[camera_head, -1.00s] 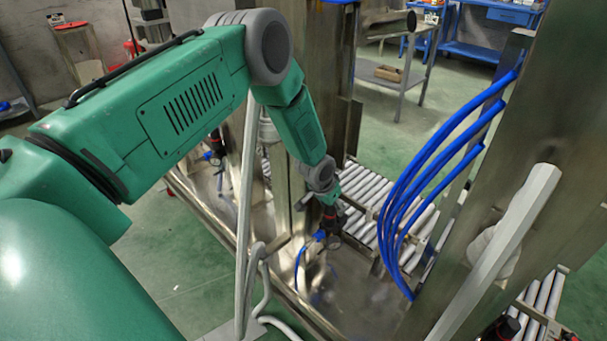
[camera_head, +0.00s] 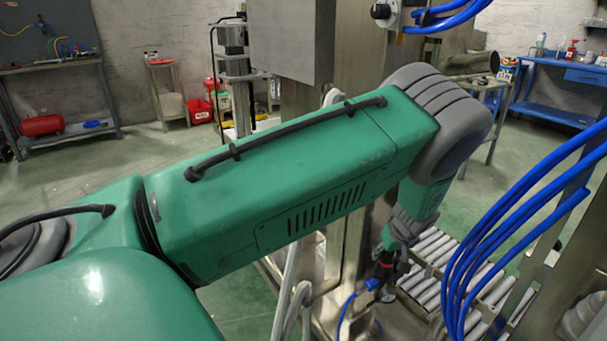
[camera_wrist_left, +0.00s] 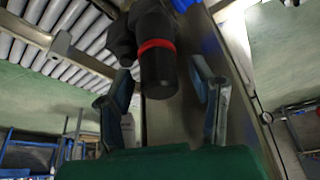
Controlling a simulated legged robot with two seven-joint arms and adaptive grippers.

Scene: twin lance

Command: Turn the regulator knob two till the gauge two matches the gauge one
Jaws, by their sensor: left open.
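A black regulator knob with a red ring (camera_wrist_left: 158,62) hangs between the two fingers of my left gripper (camera_wrist_left: 162,105) in the left wrist view. The fingers stand open on either side of it, with gaps showing, and do not grip it. In the head view the black regulator (camera_head: 383,270) with a blue fitting shows just below my left gripper, which is small and partly hidden there. I cannot tell from these frames whether this is knob two. No gauge dial can be read. My right gripper is not in view.
A steel frame stands around the regulator, with a roller conveyor (camera_head: 424,290) beside it. Thick blue hoses (camera_head: 478,235) arch at the right. Pale pipes (camera_head: 291,305) rise under my left arm. Behind are a blue workbench (camera_head: 560,112) and open green floor.

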